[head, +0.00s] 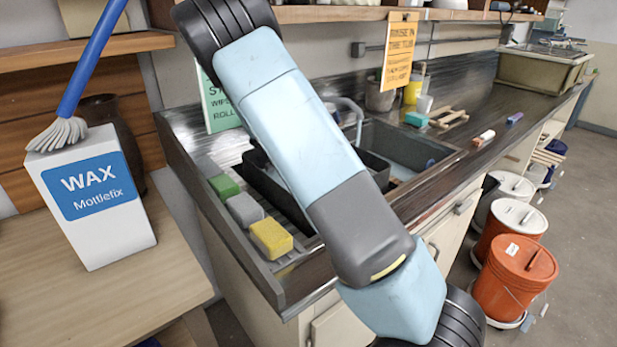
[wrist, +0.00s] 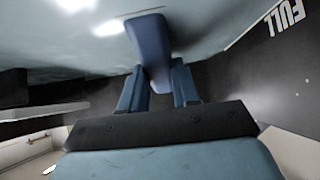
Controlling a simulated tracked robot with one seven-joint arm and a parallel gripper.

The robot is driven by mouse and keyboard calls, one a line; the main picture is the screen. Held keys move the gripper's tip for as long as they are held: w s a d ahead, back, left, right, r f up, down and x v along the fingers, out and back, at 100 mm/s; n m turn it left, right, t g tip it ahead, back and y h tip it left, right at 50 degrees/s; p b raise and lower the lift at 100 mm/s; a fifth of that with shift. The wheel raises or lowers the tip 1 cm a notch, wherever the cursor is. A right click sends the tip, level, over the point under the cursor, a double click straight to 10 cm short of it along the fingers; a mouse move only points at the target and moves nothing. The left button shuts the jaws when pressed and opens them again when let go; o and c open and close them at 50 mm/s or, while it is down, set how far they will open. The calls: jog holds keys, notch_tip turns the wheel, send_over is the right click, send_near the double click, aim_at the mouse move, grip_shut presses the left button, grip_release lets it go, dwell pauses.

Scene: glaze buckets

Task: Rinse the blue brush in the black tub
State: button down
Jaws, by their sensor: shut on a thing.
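My gripper (wrist: 158,88) is shut on a blue handle (wrist: 150,45) in the wrist view. The handle runs away from the fingers toward a pale, shiny water-like surface (wrist: 60,45); its far end meets or nearly meets that surface, and no bristles show. Dark walls of the black tub (wrist: 285,85) surround it, with "FULL" lettered on one. In the head view the black tub (head: 262,178) stands in the sink, mostly behind my arm, which hides my gripper. Another blue-handled brush (head: 85,62) with grey bristles is at the left, bristles on the white WAX box.
The WAX box (head: 98,208) stands on a wooden table. Green, grey and yellow sponges (head: 271,238) lie along the sink's left side (head: 195,150). A cup (head: 381,94) and small items stand on the counter behind. Lidded buckets (head: 512,275) stand on the floor at right.

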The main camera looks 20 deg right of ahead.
jog(key=s+d, duration=0.2)
jog(key=s, duration=0.4)
jog(key=shift+s+d, duration=0.25)
jog(key=shift+d, duration=0.1)
jog(key=shift+r, duration=0.15)
notch_tip(320, 180, up, 10)
jog(key=shift+r, duration=0.25)
dwell(0.9)
dwell(0.7)
notch_tip(320, 180, up, 8)
jog(key=shift+f, duration=0.25)
dwell(0.5)
